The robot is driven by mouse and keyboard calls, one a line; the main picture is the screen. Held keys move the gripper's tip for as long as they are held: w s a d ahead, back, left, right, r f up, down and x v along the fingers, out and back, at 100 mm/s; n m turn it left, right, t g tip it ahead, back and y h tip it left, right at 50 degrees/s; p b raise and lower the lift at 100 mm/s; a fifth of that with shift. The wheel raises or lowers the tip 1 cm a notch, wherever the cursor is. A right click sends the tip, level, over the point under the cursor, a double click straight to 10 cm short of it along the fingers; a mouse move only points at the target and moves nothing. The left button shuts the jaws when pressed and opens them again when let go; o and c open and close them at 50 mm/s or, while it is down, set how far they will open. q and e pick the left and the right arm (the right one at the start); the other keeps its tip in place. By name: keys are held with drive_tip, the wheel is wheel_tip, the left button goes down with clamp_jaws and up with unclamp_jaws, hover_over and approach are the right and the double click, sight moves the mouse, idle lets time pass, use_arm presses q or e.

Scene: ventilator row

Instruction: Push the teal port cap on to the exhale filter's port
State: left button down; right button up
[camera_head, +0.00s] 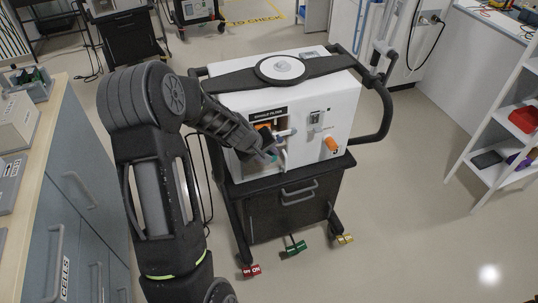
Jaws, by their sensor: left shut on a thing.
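The white ventilator (335,105) stands on a dark cart, with a black label reading about the exhale filter (268,114) on its front. My left gripper (271,148) is at the front face below that label, shut on a small teal piece, the port cap (273,158), of which only a sliver shows. A pale port-like fitting (286,133) shows just right of the fingers. My gripper and forearm hide most of the filter, so I cannot tell whether the cap touches the port. My right gripper is not in view.
An orange knob (332,144) sticks out at the right of the ventilator front. A black rail (384,110) curves round its right side. A counter (48,130) stands at left and a white shelf (500,130) at right, with clear floor between shelf and cart.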

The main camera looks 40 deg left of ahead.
use_arm(q)
drive_tip(key=shift+w+a, duration=0.75)
drive_tip(key=shift+a, duration=0.35)
idle(0.8)
drive_tip(key=shift+w+a+r, duration=0.1)
drive_tip(key=shift+w+a, duration=0.05)
drive_tip(key=shift+a, duration=0.1)
idle(1.2)
drive_tip(key=c, duration=1)
unclamp_jaws()
drive_tip(key=shift+c, duration=0.2)
drive_tip(key=shift+d, duration=0.1)
drive_tip(key=v, duration=0.7)
drive_tip(key=shift+s+r+p, duration=0.25)
drive_tip(key=shift+s+p, duration=0.1)
drive_tip(key=shift+p, duration=0.05)
